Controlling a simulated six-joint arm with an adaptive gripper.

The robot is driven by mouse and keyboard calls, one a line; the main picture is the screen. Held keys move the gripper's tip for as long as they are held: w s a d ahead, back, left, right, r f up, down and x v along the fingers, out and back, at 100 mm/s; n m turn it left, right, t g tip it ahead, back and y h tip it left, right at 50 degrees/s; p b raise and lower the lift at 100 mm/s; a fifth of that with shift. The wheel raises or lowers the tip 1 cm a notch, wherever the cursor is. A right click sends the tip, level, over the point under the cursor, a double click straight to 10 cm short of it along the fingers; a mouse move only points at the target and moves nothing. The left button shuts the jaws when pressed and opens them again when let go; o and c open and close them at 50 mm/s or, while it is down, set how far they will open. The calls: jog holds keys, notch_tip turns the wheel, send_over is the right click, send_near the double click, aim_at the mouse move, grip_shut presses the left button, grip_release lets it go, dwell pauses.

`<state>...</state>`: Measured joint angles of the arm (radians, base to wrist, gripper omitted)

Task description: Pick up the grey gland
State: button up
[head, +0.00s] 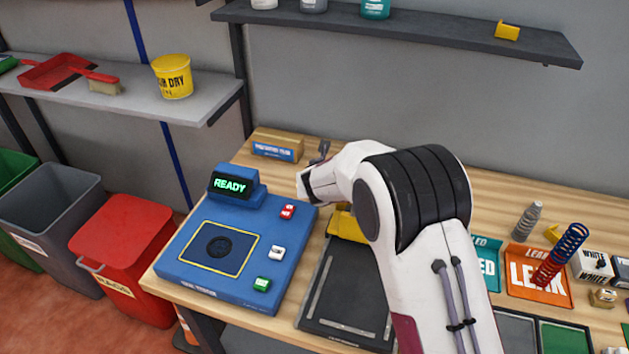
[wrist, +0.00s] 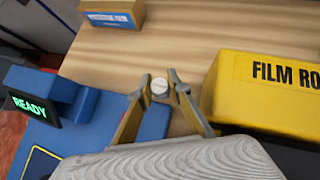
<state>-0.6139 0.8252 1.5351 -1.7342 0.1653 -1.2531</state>
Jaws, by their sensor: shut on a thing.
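The grey gland (wrist: 159,86) shows in the wrist view as a small, pale, round piece between my two fingertips. My gripper (wrist: 166,84) is shut on it, over the bare wood near the blue station. In the head view, my gripper (head: 322,152) is at the back of the bench, right of the READY display. The gland itself cannot be made out there, and my arm hides part of the bench. I cannot tell how high the gland is above the wood.
The blue station (head: 190,270) with its READY display (head: 232,184) is at left. A yellow film box (wrist: 260,95) is close on the right. A cardboard box (head: 277,146) stands behind. A grey ribbed part (head: 526,221) and a coil spring (head: 562,255) stand at right.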

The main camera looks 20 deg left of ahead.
jog(key=s+d, duration=0.3)
jog(key=s, duration=0.5)
jog(key=s+d, duration=0.3)
jog(key=s, duration=0.5)
jog(key=s+d, duration=0.4)
jog(key=s, duration=0.4)
jog(key=shift+s, duration=0.25)
jog(key=shift+d+f, duration=0.15)
dwell(0.8)
jog(key=shift+s+d+f+n, duration=0.1)
jog(key=shift+d+n, duration=0.1)
jog(key=shift+n, duration=0.1)
jog(key=w+d+r+m+h, duration=0.2)
jog(key=w+d+r, duration=0.1)
jog(key=d, duration=0.7)
jog(key=w+d+r+m+h, duration=0.2)
jog(key=w+d+r+m, duration=0.1)
jog(key=d, duration=0.7)
jog(key=w+d+r+m+h, duration=0.2)
jog(key=d+r, duration=0.3)
jog(key=d, duration=0.5)
jog(key=shift+w+r+m, duration=0.2)
jog(key=shift+w+m, duration=0.5)
jog(key=shift+w, duration=0.1)
jog(key=shift+d+f, duration=0.1)
jog(key=shift+d, duration=0.05)
